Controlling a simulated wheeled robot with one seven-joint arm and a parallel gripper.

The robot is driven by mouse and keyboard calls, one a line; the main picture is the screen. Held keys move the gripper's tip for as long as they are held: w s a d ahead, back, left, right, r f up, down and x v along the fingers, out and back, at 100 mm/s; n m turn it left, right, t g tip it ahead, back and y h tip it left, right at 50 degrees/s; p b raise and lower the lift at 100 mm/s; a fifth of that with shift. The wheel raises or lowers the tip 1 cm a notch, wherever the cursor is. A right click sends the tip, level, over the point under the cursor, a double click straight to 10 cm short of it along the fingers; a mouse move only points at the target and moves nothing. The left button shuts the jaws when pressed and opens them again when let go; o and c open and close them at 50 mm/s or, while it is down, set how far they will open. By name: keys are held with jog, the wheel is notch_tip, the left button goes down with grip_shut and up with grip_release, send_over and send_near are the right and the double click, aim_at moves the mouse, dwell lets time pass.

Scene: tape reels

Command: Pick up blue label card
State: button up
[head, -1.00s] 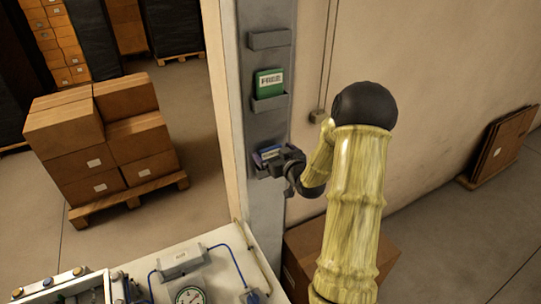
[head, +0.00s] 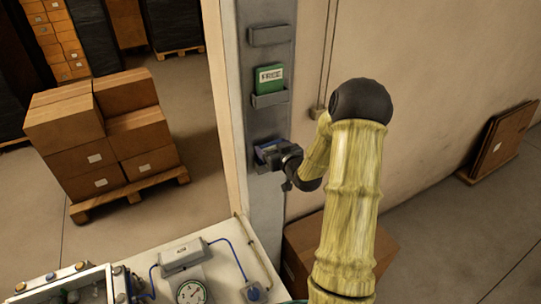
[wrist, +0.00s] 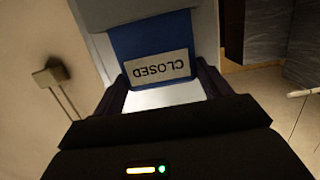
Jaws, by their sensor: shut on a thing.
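The blue label card (wrist: 150,38) carries a pale plate reading CLOSED, upside down in the wrist view. My gripper (wrist: 163,86) has one finger at each side of the card and is shut on it. In the head view, the card shows as a small blue patch (head: 268,149) at the lowest holder on the grey post (head: 265,200). My gripper (head: 275,157) reaches it from the right and hides much of it. I cannot tell whether the card's edge is still inside the holder.
A green card marked FREE (head: 269,76) stands in the middle holder (head: 270,100). The top holder (head: 270,36) looks empty. A bench with a gauge (head: 191,292) is below. Stacked cartons (head: 105,130) are left, and a beige wall (head: 430,60) is right.

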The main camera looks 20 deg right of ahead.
aim_at(268, 126)
jog(key=shift+r, duration=0.1)
notch_tip(268, 126, up, 7)
jog(key=b, duration=0.3)
jog(key=s+b, duration=0.5)
jog(key=s, duration=1.3)
jog(key=shift+d, duration=0.3)
jog(key=shift+f, duration=0.2)
